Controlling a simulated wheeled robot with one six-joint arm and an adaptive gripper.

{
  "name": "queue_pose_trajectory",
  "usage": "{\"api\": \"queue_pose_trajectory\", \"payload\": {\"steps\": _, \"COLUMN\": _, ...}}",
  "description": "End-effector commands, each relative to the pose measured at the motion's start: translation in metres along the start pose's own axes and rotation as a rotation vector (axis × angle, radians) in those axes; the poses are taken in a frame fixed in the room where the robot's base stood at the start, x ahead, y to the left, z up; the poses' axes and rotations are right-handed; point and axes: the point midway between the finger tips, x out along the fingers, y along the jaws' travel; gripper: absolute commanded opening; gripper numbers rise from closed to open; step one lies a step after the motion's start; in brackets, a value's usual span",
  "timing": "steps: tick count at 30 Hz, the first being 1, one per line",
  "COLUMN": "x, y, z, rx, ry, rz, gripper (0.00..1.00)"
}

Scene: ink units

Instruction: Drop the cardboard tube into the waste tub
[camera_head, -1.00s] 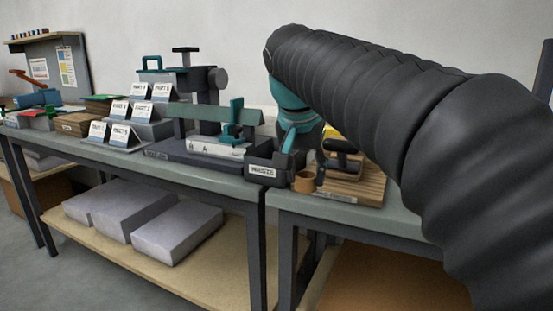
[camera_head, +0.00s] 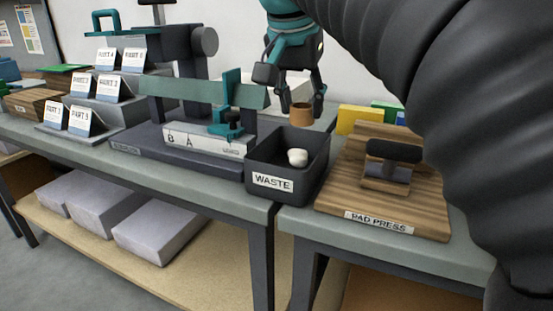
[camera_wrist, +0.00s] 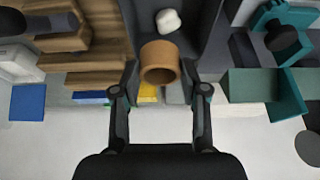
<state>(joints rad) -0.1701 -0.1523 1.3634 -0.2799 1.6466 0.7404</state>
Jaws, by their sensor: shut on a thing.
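The cardboard tube (camera_head: 301,115) is a short brown ring. My gripper (camera_head: 288,92) is shut on it and holds it over the back part of the waste tub. In the wrist view the tube (camera_wrist: 160,62) sits between the two fingertips of my gripper (camera_wrist: 160,72), its open end facing the camera. The waste tub (camera_head: 262,164) is a dark grey open box with a WASTE label on its front. A white crumpled lump (camera_head: 297,157) lies in it and also shows in the wrist view (camera_wrist: 168,20).
The wooden pad press (camera_head: 430,205) stands right of the tub. A teal and grey press (camera_head: 205,95) with a lettered block (camera_head: 205,143) stands to the left. Labelled part cards (camera_head: 82,118) sit further left. Yellow and green blocks (camera_head: 358,118) stand behind the pad press.

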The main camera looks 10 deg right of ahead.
Motion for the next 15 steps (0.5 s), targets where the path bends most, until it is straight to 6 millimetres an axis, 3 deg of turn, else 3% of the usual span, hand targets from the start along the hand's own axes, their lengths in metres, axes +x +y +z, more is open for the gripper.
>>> {"api": "queue_pose_trajectory", "payload": {"steps": 9, "x": 0.034, "y": 0.0, "z": 0.014, "rx": 0.0, "ry": -0.001, "rz": 0.0, "gripper": 0.28}}
{"api": "queue_pose_trajectory", "payload": {"steps": 15, "x": 0.041, "y": -0.001, "z": 0.018, "rx": -0.002, "ry": -0.001, "rz": -0.001, "gripper": 0.28}}
